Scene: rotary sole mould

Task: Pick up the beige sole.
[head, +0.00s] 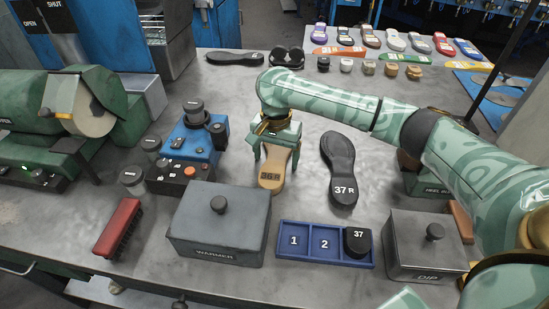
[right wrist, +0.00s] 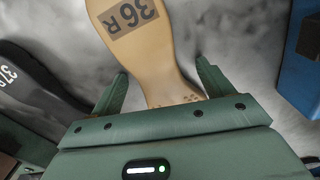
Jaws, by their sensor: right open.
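The beige sole (head: 270,182), marked 36 R, lies flat on the grey bench, left of a black sole (head: 341,170) marked 37 R. My right gripper (head: 275,148) is over its far, narrower part and hides some of it. In the right wrist view the beige sole (right wrist: 150,50) passes between the two fingers of the open right gripper (right wrist: 163,84), with a gap on each side. Its end is hidden by the gripper body. The black sole (right wrist: 28,85) shows at the left there. My left gripper is not in view.
A grey box marked WARMER (head: 215,230) and a blue tray (head: 285,256) stand in front of the sole. A blue device (head: 190,140) is to its left. A DIP box (head: 420,255) stands front right. Several shoes and soles line the back.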

